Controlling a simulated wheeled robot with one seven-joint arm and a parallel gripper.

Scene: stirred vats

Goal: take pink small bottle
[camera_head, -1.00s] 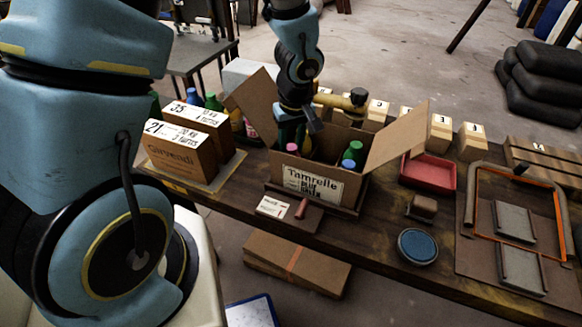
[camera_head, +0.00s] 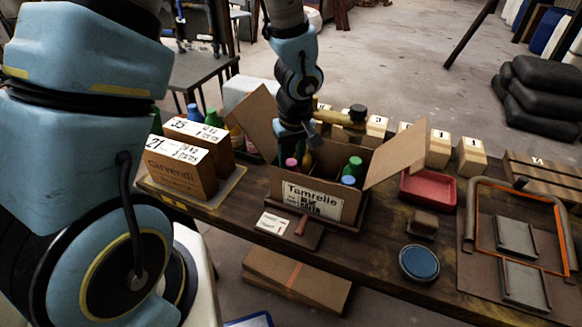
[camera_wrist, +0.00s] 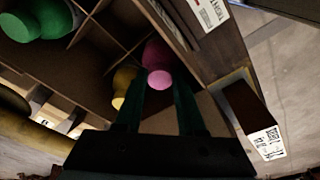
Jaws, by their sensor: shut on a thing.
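The pink small bottle (camera_wrist: 158,79) shows its pink cap between my fingertips in the wrist view. In the head view its pink cap (camera_head: 291,163) shows just above the front wall of the open cardboard box (camera_head: 312,199). My gripper (camera_wrist: 160,92) is shut on this bottle, inside the box at its left part. In the head view my gripper (camera_head: 299,152) is partly hidden by the box wall. The lower part of the bottle is hidden.
A yellow bottle (camera_wrist: 122,88) stands close beside the pink one. Green (camera_head: 355,165) and blue (camera_head: 348,181) caps show at the box's right, past dividers. Raised flaps (camera_head: 397,152) flank the box. Labelled cartons (camera_head: 180,167) stand at left.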

